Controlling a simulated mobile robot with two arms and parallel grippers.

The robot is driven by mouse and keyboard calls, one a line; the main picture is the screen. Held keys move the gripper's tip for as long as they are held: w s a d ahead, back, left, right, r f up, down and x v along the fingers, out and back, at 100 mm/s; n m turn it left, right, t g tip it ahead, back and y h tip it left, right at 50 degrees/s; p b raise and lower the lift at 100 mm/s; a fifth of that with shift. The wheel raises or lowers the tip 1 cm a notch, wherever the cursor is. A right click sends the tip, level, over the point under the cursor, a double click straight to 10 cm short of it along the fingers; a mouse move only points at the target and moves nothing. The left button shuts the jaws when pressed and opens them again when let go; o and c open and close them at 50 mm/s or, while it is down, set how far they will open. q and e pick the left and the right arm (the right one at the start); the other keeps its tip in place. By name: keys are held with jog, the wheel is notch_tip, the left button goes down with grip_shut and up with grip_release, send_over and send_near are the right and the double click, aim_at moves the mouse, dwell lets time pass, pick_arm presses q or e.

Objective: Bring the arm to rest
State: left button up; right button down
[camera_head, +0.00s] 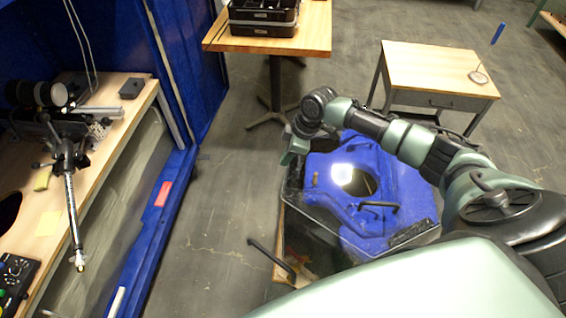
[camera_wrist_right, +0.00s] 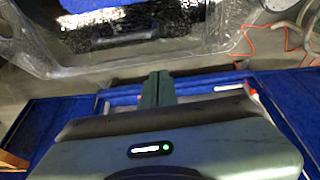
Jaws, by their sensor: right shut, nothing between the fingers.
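My right arm (camera_head: 420,150) reaches in from the right in the head view, above the blue tank. Its right gripper (camera_head: 290,155) points down beside the tank's left rim. In the right wrist view the right gripper's fingers (camera_wrist_right: 158,88) are together with nothing between them. The blue tank (camera_head: 405,195) has a round opening with a bright light spot inside and a black handle on top. My left gripper does not show in either view.
A workbench (camera_head: 100,130) with a clamp stand (camera_head: 68,170) runs along the left. A wooden table (camera_head: 270,38) with black cases and a small wooden desk (camera_head: 435,68) stand behind. Grey floor (camera_head: 220,215) is clear between the workbench and the tank. An orange cord (camera_wrist_right: 262,45) shows in the wrist view.

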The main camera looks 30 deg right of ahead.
jog(key=shift+v, duration=2.4)
